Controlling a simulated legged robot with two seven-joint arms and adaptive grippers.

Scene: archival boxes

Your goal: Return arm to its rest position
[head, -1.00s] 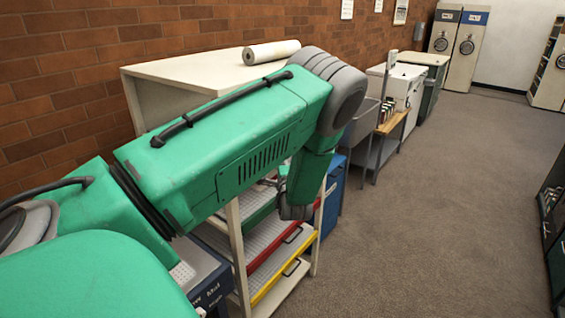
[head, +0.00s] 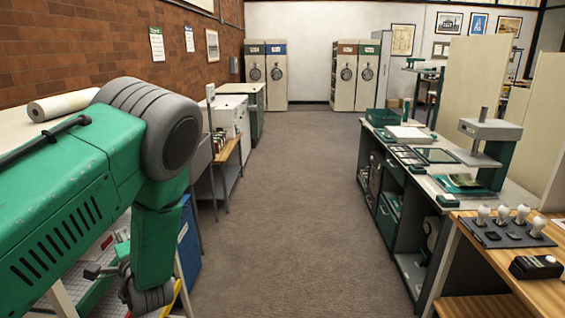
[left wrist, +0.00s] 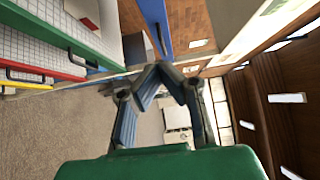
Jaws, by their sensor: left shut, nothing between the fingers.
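My left arm, green with grey joints, reaches in from the left in the head view and bends down at the elbow. My right gripper is in neither view.
A white roll (head: 62,105) lies on the shelf unit's top at left. A dark workbench (head: 405,190) and a wooden table (head: 520,285) line the right. The carpeted aisle (head: 285,210) between is clear.

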